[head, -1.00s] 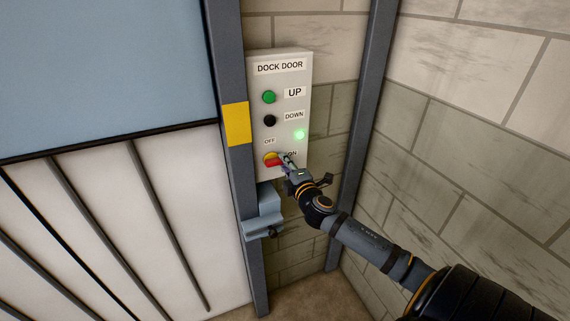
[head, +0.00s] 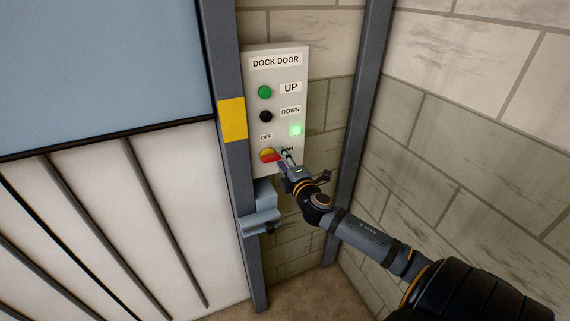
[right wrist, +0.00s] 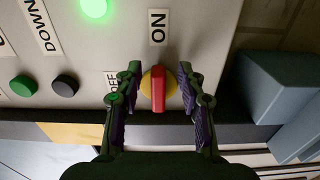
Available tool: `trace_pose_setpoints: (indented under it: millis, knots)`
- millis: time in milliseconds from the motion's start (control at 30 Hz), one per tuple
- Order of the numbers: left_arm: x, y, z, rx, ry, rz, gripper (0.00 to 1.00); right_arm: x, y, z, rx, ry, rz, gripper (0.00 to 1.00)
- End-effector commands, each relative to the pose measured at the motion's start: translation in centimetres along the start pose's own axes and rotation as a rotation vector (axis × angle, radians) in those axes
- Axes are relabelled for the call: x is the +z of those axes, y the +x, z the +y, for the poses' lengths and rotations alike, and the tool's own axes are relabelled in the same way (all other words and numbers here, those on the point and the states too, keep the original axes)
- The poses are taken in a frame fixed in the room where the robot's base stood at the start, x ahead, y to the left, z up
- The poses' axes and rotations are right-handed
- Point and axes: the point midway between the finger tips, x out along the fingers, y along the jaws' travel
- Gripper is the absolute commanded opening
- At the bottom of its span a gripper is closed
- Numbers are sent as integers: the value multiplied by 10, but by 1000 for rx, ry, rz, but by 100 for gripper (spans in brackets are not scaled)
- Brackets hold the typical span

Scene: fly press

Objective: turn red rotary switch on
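The red rotary switch (head: 270,157) has a red handle on a yellow disc, low on the grey dock door panel. It also shows in the right wrist view (right wrist: 158,90), where the handle lies in line with the ON label (right wrist: 158,27). The OFF label (head: 265,137) is above the switch on the panel. My right gripper (head: 285,155) is open, just right of the switch. In the right wrist view its fingers (right wrist: 158,80) show on either side of the handle with gaps between. My left gripper is not in view.
The panel carries a green UP button (head: 265,92), a black DOWN button (head: 266,116) and a lit green lamp (head: 296,130). A blue-grey box (head: 259,213) juts out below the panel. Steel posts flank the panel, with a block wall on the right.

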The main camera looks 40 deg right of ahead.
Motion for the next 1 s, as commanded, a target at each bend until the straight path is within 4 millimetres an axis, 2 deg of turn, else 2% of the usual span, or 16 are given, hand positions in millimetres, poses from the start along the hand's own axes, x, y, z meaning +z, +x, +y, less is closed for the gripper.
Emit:
trace_pose_setpoints:
  millis: [233, 400, 600, 1000]
  knots:
    - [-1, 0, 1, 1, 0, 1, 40, -2, -46, -1, -2, -9, 9, 40]
    - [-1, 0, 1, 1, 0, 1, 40, 0, -62, -1, -2, -7, 3, 40]
    - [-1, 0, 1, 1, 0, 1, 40, -1, -68, 0, 2, -1, 2, 40]
    - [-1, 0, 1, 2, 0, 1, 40, -1, -68, 0, 2, 0, 2, 40]
